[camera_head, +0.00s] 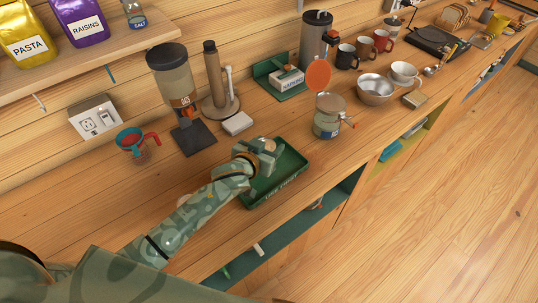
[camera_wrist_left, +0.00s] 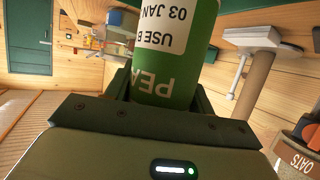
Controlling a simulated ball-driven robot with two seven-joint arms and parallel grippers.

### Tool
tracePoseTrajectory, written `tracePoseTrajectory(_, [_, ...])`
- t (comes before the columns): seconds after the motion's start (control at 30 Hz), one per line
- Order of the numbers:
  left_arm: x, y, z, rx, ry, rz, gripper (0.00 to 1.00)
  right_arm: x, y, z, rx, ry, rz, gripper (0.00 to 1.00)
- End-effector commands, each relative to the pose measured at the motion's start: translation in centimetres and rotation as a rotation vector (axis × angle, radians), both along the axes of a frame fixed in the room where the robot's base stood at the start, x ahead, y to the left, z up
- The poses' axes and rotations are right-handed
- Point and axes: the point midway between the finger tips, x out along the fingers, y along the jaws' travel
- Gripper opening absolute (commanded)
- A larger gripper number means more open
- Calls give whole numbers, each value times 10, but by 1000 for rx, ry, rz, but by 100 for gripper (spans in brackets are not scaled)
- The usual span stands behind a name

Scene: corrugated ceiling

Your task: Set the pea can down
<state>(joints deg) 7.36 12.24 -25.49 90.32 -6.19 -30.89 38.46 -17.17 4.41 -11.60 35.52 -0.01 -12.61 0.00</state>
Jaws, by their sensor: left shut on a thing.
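My left gripper (camera_head: 264,149) is over the green tray (camera_head: 283,188) on the wooden counter; the tray's front wall has lettering that seems to read "USE FIRST". In the left wrist view, the gripper is shut on the green pea can (camera_wrist_left: 172,84). The can shows upside-down "PEA" lettering and a white date label with "03 JAN". In the head view, my gripper and wrist mostly hide the can. I cannot tell whether it touches the tray floor. My right gripper is not in view.
A lidded glass jar (camera_head: 327,118) stands right of the tray. A small white block (camera_head: 238,123), a dispenser (camera_head: 175,85) and a paper-towel holder (camera_head: 216,85) stand behind it. Bare counter lies in front of the jar.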

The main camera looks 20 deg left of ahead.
Motion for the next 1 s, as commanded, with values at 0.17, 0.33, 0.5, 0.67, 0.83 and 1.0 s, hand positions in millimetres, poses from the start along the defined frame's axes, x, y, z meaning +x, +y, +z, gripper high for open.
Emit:
tracePoseTrajectory(0.17, [11, 0, -16, 2, 0, -1, 22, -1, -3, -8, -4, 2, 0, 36])
tracePoseTrajectory(0.33, [10, 0, -40, 1, 0, -1, 22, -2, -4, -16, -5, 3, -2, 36])
tracePoseTrajectory(0.5, [10, 0, -40, 0, -3, -1, 22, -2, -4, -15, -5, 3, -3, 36])
tracePoseTrajectory(0.67, [9, 0, -41, -1, -2, -1, 22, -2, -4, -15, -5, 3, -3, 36])
tracePoseTrajectory(0.83, [9, 0, -44, 0, -1, -1, 75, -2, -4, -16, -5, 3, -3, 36])
tracePoseTrajectory(1.0, [9, 0, -44, 1, 0, -1, 75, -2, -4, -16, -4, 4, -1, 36])
